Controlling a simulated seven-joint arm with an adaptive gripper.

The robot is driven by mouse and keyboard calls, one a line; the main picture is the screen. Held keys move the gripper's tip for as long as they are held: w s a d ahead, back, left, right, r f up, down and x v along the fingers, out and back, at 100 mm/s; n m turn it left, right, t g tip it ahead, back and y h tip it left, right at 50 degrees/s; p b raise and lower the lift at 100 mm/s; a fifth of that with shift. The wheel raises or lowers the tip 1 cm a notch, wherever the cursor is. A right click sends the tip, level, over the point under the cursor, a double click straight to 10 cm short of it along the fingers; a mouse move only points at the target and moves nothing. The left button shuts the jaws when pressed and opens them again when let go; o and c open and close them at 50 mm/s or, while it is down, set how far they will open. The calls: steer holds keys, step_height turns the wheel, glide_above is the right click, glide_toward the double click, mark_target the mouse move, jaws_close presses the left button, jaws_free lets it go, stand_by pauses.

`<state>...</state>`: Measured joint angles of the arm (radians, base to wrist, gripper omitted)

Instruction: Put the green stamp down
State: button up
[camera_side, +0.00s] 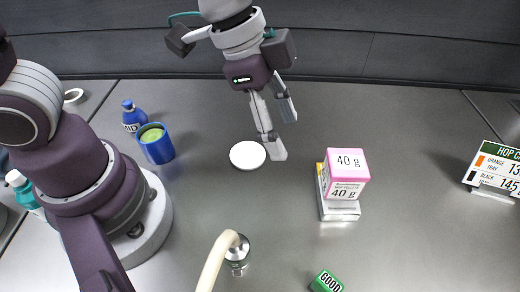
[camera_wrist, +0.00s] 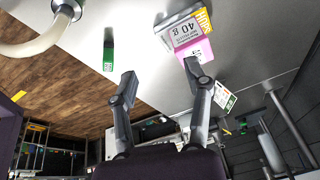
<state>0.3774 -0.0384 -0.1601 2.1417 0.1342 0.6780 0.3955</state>
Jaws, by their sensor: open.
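The green stamp (camera_side: 326,282), a small block lettered "GOOD", rests on the grey table at the bottom edge of the side view. In the wrist view the green stamp (camera_wrist: 108,56) stands on the light table, apart from the fingers. My gripper (camera_side: 280,132) is open and empty above the table, behind and to the left of the stamp in the side view. In the wrist view my gripper (camera_wrist: 160,72) has its two fingers spread wide with nothing between them.
A white disc (camera_side: 247,154) lies near my fingertips. A blue cup (camera_side: 156,146), a blue bottle (camera_side: 132,115) and a hose fitting (camera_side: 237,252) stand leftward. A hop sign (camera_side: 496,170) stands at right.

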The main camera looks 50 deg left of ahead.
steer(key=s+a+r+n+t+y, duration=0.1)
steer(key=s+a+r+n, duration=0.1)
steer(key=a+n, duration=0.4)
steer(key=s+a+r+n+t+y, duration=0.1)
steer(key=s+a+n+y, duration=0.1)
steer(key=a+n, duration=0.3)
steer(key=a, duration=0.4)
steer(key=shift+a+r+n+t, duration=0.15)
steer(key=shift+r+n+t, duration=0.25)
